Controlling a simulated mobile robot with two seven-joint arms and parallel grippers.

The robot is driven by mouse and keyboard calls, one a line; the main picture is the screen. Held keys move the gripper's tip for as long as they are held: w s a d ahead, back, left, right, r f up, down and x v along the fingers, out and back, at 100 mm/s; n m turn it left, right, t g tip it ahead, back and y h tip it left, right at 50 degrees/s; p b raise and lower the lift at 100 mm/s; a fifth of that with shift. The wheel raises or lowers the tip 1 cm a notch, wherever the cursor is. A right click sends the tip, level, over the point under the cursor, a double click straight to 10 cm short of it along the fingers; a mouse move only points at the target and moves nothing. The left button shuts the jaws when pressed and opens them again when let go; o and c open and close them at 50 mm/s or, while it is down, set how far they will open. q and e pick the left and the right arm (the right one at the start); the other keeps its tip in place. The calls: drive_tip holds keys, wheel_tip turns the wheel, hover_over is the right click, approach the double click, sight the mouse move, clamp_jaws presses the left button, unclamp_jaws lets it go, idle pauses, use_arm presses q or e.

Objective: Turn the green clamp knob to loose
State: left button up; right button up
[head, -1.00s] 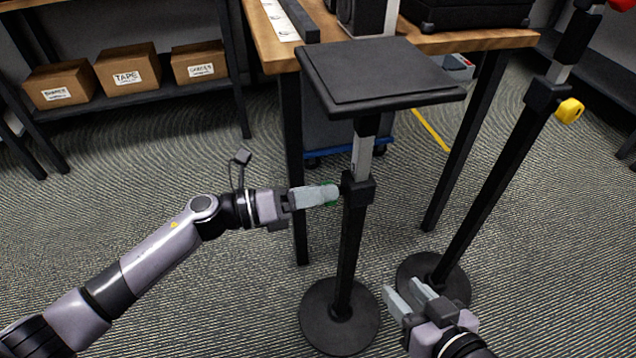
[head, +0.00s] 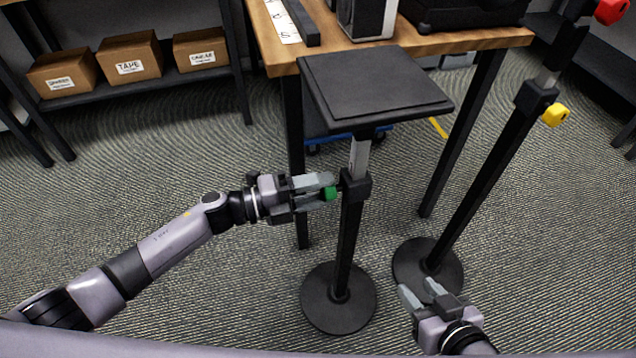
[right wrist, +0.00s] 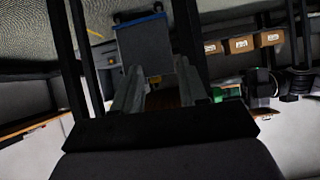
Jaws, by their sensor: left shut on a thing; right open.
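The green clamp knob (head: 329,193) sits on the left side of the clamp collar (head: 355,187) of a black stand. The stand has a flat black top plate (head: 375,80) and a round base (head: 338,298). My left gripper (head: 328,187) reaches in from the left and is shut on the green knob, with fingers on either side of it. The knob also shows as a green patch in the right wrist view (right wrist: 225,92). My right gripper (head: 422,290) is open and empty, low down at the front of the second stand's base.
A second stand (head: 475,190) with a yellow knob (head: 555,115) and a red knob (head: 610,11) leans across the right of the view. A wooden table (head: 270,50) stands behind. Shelved boxes (head: 130,58) are at the back left. The carpet at left is clear.

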use_arm(q)
drive_tip(key=shift+n, duration=0.6)
use_arm(e)
drive_tip(key=shift+s+d, duration=0.1)
drive_tip(key=shift+d, duration=0.2)
use_arm(q)
drive_tip(key=shift+f, duration=0.1)
use_arm(e)
drive_tip(key=shift+s+f, duration=0.1)
drive_tip(key=shift+f, duration=0.2)
use_arm(q)
drive_tip(key=o, duration=1)
drive_tip(key=shift+a, duration=0.1)
drive_tip(key=shift+o, duration=0.2)
use_arm(e)
drive_tip(key=shift+r, duration=0.1)
use_arm(q)
drive_tip(key=p+v, duration=0.1)
drive_tip(key=v, duration=0.6)
use_arm(e)
drive_tip(key=shift+s+d, duration=0.15)
drive_tip(key=shift+d, duration=0.15)
